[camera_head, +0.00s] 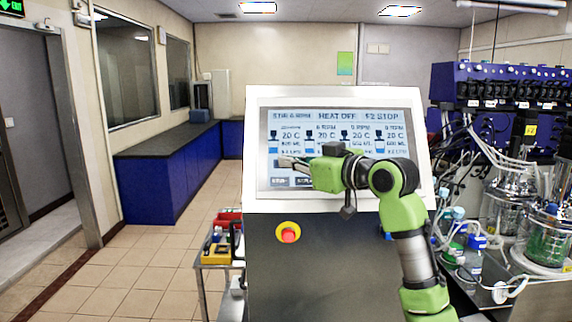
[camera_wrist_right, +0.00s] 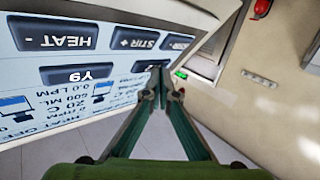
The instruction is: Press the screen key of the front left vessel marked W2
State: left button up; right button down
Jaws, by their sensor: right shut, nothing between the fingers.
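The control screen (camera_head: 340,115) stands in a white frame in the head view, with columns of vessel readings and a row of dark keys low down. The letters are too small there to find a key marked W2. In the right wrist view the screen (camera_wrist_right: 75,97) shows upside down, with HEAT and STR keys and a dark key (camera_wrist_right: 80,76) whose inverted mark is hard to read. My right gripper (camera_head: 283,161) is shut and empty in front of the screen's lower left; its fingertips (camera_wrist_right: 160,80) show near the screen's edge. Touch cannot be told. My left gripper is out of view.
A red emergency button (camera_head: 288,233) on a yellow ring sits below the screen. A cart (camera_head: 213,258) with tools stands to its left. Glass vessels (camera_head: 548,235) and tubing crowd the right. A blue counter (camera_head: 165,165) runs along the left wall; the tiled floor before it is clear.

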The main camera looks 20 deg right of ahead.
jog(key=shift+w+f, duration=0.15)
dwell(0.4)
jog(key=shift+s+a+r+p, duration=0.15)
jog(key=shift+s+r+p, duration=0.25)
jog(key=shift+s, duration=0.3)
jog(key=shift+r, duration=0.1)
jog(key=s+r+p, duration=0.1)
jog(key=s, duration=0.1)
jog(key=s+a+r, duration=0.1)
jog(key=s, duration=0.1)
jog(key=shift+a+r+p, duration=0.1)
jog(key=shift+r+p, duration=0.1)
jog(key=shift+p, duration=0.15)
jog(key=shift+f, duration=0.1)
dwell(0.5)
